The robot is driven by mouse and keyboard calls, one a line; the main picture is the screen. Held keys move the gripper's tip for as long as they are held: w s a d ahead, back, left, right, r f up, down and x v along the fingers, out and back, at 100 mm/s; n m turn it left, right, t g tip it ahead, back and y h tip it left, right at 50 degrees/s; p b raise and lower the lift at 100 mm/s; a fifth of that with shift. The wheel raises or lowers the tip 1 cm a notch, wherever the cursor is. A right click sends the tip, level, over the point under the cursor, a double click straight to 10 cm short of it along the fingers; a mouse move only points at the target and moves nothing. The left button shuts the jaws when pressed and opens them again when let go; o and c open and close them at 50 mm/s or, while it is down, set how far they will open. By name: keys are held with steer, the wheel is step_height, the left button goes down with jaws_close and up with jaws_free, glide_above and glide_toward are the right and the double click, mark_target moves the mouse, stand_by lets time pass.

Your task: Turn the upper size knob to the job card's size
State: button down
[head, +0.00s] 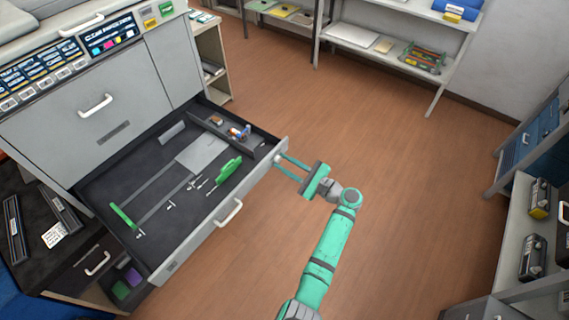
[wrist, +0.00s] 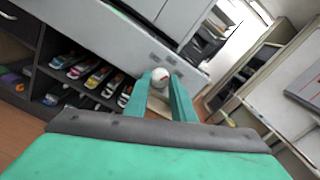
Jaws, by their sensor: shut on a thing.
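A round white knob (wrist: 160,76) with a small reddish mark sits on the side of the open paper drawer (head: 215,226). Only this one knob shows, and its mark is too small to read. My gripper (head: 279,161) reaches the drawer's right end from the right. In the wrist view the two green fingers of my gripper (wrist: 160,84) are closed on either side of the knob. In the head view the fingers largely hide it. A white card with dark print (head: 54,235) lies at the left; I cannot tell whether it is the job card.
The drawer holds green guides (head: 228,173), a grey plate (head: 203,150) and several small pins. Its front has a white handle (head: 230,213). A shelf with toner cartridges (head: 533,257) stands at the right. The brown floor (head: 420,180) between is clear.

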steer(key=n, duration=1.1)
steer(key=shift+w, duration=0.1)
steer(key=shift+n, duration=1.8)
steer(key=c, duration=1.5)
jaws_free()
